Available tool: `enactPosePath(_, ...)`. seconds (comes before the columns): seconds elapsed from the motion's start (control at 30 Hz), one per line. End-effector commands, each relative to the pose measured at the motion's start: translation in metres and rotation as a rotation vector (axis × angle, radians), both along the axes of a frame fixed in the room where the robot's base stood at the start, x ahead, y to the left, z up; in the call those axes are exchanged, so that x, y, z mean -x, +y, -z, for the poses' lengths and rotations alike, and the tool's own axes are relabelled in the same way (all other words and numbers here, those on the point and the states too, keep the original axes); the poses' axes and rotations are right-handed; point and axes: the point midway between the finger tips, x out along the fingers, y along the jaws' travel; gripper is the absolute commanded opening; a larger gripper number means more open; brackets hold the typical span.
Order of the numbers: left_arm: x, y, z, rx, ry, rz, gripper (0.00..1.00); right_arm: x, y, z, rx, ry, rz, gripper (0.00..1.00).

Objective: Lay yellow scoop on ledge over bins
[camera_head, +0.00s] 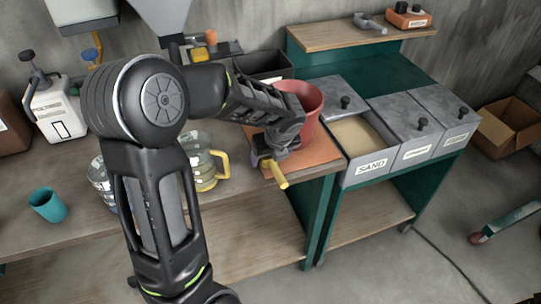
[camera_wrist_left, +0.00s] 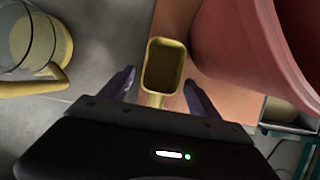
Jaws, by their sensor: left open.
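The yellow scoop (camera_wrist_left: 164,66) lies between the two spread fingers of my open left gripper (camera_wrist_left: 159,88), with a gap on each side in the left wrist view. In the head view the left gripper (camera_head: 272,158) is at the front edge of the workbench, beside the red bucket (camera_head: 308,108). The scoop's yellow handle (camera_head: 277,175) points forward past the edge; its cup is mostly hidden by the gripper. The wooden ledge (camera_head: 335,35) runs behind the bins at the back right. My right gripper is not in view.
The sand bin (camera_head: 362,135) is open; neighbouring grey bins have lids (camera_head: 410,117). A metal scoop (camera_head: 369,23) and an orange box (camera_head: 408,16) occupy the ledge; its left part is clear. A glass jug (camera_head: 204,165) with a yellow handle stands left of the gripper.

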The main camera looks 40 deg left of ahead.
Motion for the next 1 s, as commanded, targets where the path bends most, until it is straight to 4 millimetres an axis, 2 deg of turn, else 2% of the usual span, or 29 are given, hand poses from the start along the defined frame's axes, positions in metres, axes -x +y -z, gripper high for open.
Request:
enactPosePath(0.17,0.000,-0.002,-0.008,-0.001,-0.003,0.001,0.71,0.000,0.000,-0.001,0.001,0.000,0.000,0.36)
enactPosePath(0.27,0.003,-0.005,-0.019,0.000,-0.005,-0.001,0.71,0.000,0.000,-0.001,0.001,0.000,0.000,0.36)
enactPosePath(0.7,0.022,-0.033,-0.097,0.000,-0.004,-0.001,0.71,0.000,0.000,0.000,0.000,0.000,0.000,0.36)
enactPosePath(0.83,0.025,-0.037,-0.110,-0.001,-0.003,0.001,0.71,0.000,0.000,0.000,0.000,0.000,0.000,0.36)
enactPosePath(1.0,0.027,-0.039,-0.113,0.000,0.000,0.001,0.71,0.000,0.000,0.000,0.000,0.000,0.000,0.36)
